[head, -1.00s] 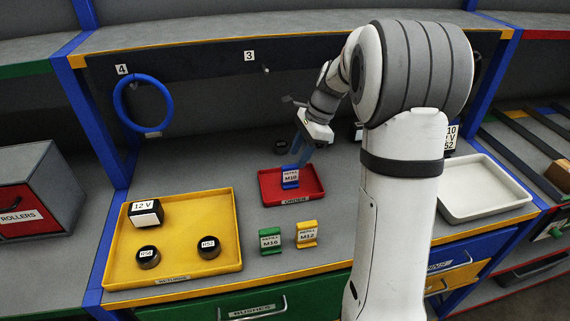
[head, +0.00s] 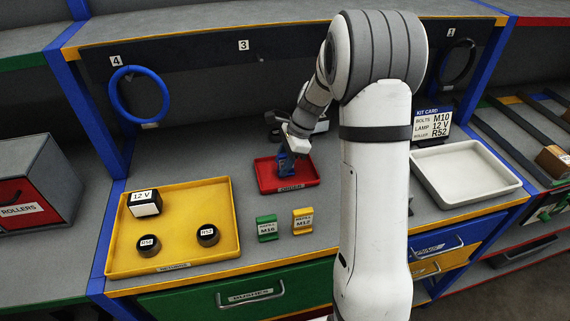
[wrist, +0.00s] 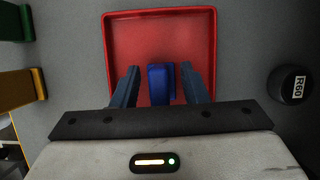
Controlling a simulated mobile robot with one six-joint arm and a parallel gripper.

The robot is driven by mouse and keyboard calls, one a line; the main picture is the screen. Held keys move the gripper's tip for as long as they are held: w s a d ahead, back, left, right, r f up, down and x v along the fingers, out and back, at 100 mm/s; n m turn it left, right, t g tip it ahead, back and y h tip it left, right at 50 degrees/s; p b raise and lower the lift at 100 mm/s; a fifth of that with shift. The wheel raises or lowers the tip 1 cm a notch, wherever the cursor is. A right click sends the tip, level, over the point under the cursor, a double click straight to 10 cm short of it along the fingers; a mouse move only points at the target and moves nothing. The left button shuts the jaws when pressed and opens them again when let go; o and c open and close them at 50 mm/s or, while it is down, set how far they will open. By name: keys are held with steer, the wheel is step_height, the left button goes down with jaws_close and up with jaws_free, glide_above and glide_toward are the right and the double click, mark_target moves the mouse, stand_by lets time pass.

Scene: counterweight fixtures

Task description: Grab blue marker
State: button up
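The blue marker (wrist: 160,84) stands in the red tray (wrist: 160,21), which also shows in the head view (head: 310,182). My gripper (wrist: 160,70) is over the tray, pointing down. Its two fingers are open, one on each side of the blue marker. In the wrist view a narrow gap shows between the marker and each finger. In the head view my gripper (head: 286,160) mostly covers the marker, and its label is hidden.
A green marker (head: 267,228) and a yellow marker (head: 302,221) stand in front of the red tray. A yellow tray (head: 125,255) with a 12 V block and two rollers is at left. A white tray (head: 465,170) is at right. Roller R60 (wrist: 290,84) lies beside the red tray.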

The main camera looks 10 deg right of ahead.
jaws_close()
steer(key=shift+r, duration=0.1)
stand_by(0.3)
